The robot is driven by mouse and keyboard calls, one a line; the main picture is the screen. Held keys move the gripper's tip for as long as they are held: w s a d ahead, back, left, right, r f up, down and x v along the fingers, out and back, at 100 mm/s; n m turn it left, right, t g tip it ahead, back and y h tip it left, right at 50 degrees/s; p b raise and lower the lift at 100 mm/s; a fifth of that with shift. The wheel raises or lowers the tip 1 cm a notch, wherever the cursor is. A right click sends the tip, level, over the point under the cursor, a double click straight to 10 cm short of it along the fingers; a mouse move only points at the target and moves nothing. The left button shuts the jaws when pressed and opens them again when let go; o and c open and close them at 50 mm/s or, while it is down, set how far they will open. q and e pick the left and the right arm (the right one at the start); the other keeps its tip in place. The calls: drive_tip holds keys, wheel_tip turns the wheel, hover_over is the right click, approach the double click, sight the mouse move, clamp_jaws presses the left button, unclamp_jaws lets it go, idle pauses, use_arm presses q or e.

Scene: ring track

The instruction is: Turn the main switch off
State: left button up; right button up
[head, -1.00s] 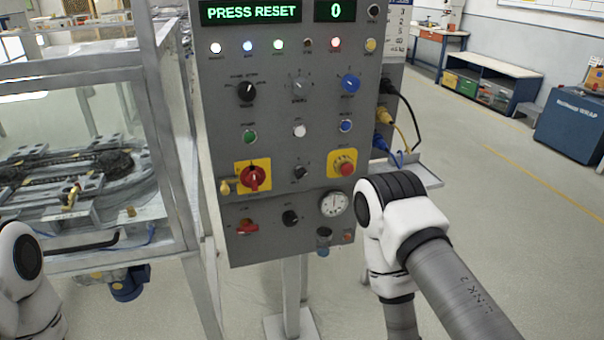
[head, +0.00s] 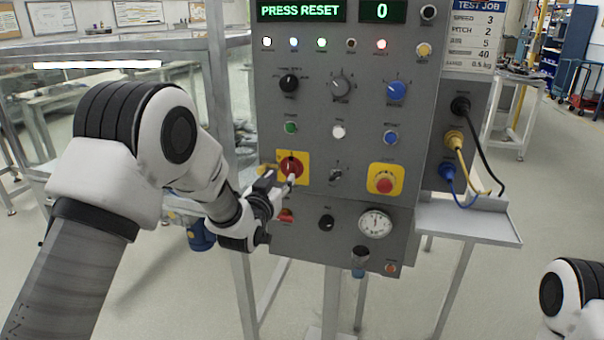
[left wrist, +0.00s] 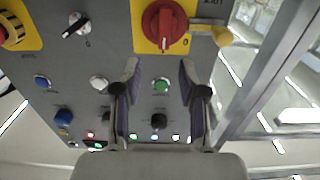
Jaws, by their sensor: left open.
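The main switch (head: 291,165) is a red rotary knob on a yellow plate, at the left of the grey control panel. It also shows at the top of the left wrist view (left wrist: 164,22), where its red handle looks roughly upright in the picture. My left gripper (head: 278,182) is in front of the panel at the switch's lower edge and hides part of the plate. In the left wrist view its two fingers (left wrist: 158,75) are spread and empty, pointing towards the knob. Contact with the knob cannot be told. My right gripper is out of view.
A yellow piece (left wrist: 223,36) hangs beside the switch. A yellow-backed red button (head: 385,180), a red-handled knob (head: 286,215) and several other knobs are near. The display (head: 300,10) reads PRESS RESET. A shelf (head: 470,220) and cables stand at the right.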

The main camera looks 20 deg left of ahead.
sight(289, 164)
use_arm(q)
drive_tip(key=w, duration=0.5)
drive_tip(key=w+p, duration=0.1)
drive_tip(key=w, duration=0.1)
drive_tip(key=shift+w+r, duration=0.15)
drive_tip(key=shift+r, duration=0.1)
drive_tip(key=shift+w+a, duration=0.2)
drive_tip(key=shift+w, duration=0.15)
drive_tip(key=shift+d, duration=0.1)
drive_tip(key=shift+c, duration=0.4)
